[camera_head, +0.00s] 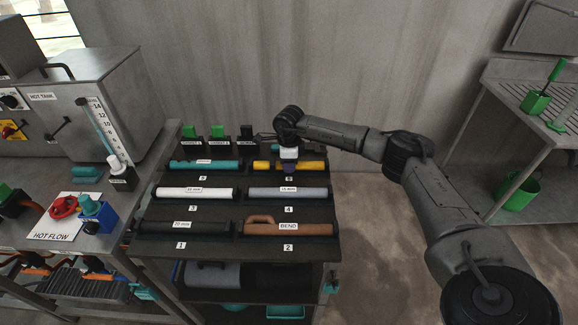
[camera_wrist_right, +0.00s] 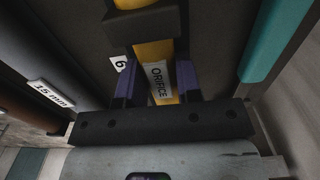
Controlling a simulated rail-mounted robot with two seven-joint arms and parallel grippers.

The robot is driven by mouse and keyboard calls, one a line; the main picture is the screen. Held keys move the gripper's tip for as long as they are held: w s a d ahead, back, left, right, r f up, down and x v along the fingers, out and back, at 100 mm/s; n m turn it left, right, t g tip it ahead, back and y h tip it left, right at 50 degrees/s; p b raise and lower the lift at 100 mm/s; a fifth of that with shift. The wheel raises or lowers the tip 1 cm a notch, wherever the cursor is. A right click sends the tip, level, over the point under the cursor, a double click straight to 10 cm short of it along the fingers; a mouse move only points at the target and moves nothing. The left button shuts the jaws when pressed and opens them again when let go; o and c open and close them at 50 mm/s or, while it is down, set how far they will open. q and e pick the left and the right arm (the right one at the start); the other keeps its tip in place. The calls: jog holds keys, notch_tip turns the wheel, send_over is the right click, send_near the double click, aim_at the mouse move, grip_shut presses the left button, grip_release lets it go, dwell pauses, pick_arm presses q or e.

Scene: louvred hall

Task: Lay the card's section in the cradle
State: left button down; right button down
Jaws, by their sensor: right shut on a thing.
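My right gripper (camera_head: 288,166) is over the back right place of the rack, by the label 6. Its purple fingers (camera_wrist_right: 157,85) are shut on a yellow section labelled ORIFICE (camera_wrist_right: 158,82). In the head view the yellow section (camera_head: 313,166) shows on both sides of the gripper, at rack height. In the wrist view a dark block (camera_wrist_right: 146,30) lies across the section; I cannot tell whether the section is clear of its rests. I can make out neither a card naming a section nor which holder is the cradle. My left gripper is not in view.
The rack (camera_head: 225,218) also holds teal (camera_head: 190,165), white (camera_head: 205,194), grey-blue (camera_head: 260,193), black (camera_head: 165,227) and brown BEND (camera_head: 312,230) sections. A hot tank (camera_head: 90,75) and a HOT FLOW plate (camera_head: 50,226) are left. A metal bench (camera_head: 505,125) stands right.

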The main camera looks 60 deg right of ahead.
jog(key=shift+r, duration=0.1)
jog(key=shift+r+p, duration=0.35)
jog(key=shift+p, duration=0.05)
jog(key=shift+f, duration=0.1)
notch_tip(320, 180, up, 8)
jog(key=p, duration=0.6)
jog(key=shift+f, duration=0.25)
jog(key=shift+f, duration=0.1)
